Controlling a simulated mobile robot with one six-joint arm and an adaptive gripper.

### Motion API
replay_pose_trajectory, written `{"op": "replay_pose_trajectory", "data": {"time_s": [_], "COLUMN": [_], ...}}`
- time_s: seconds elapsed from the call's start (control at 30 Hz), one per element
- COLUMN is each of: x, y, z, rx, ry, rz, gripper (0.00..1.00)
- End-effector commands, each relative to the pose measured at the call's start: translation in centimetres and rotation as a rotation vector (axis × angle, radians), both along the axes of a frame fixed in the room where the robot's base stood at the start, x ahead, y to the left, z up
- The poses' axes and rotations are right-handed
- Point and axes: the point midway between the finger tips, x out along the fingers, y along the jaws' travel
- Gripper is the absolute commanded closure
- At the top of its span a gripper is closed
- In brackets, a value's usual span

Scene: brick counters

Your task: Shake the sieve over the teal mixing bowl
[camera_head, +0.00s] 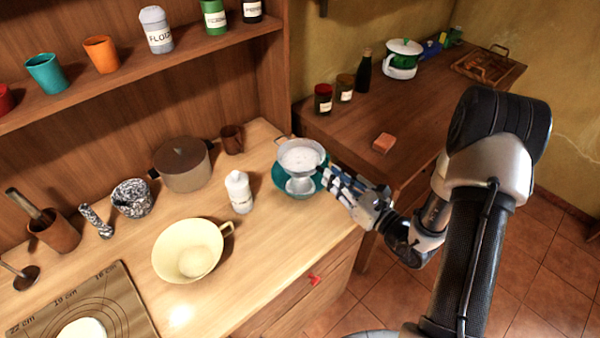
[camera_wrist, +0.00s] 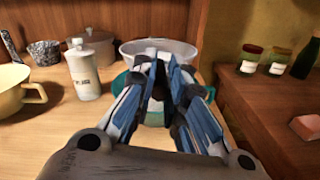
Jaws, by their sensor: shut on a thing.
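The sieve (camera_head: 301,153) holds white powder and is about level above the teal mixing bowl (camera_head: 283,183). My gripper (camera_head: 325,174) is shut on the sieve at its right side. A pale patch, likely powder, shows inside the teal bowl below the sieve. In the wrist view the sieve's rim (camera_wrist: 131,47) rises behind my fingers (camera_wrist: 161,68), and the teal bowl's rim (camera_wrist: 117,85) shows beside and below them. My fingers hide the exact grip point and much of the bowl.
A white bottle (camera_head: 239,192) and a cream bowl (camera_head: 170,248) stand left of the teal bowl. A lidded pot (camera_head: 184,166) and a brown mug (camera_head: 231,139) stand behind. The counter's front edge is close to the teal bowl. A lower wooden counter (camera_head: 350,124) lies to the right.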

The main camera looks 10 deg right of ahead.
Motion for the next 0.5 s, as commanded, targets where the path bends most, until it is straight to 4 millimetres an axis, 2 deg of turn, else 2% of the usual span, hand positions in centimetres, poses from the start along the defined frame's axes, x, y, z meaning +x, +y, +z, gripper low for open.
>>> {"op": "replay_pose_trajectory", "data": {"time_s": [0.1,0.37,0.5], "x": [0.7,-0.9,-0.5], "y": [-1.0,1.3,0.7], "z": [0.0,0.0,0.0], "rx": [-0.001,0.002,-0.001], "ry": [0.000,0.003,-0.002], "rz": [0.000,0.003,-0.001], "gripper": [1.00,1.00,1.00]}}
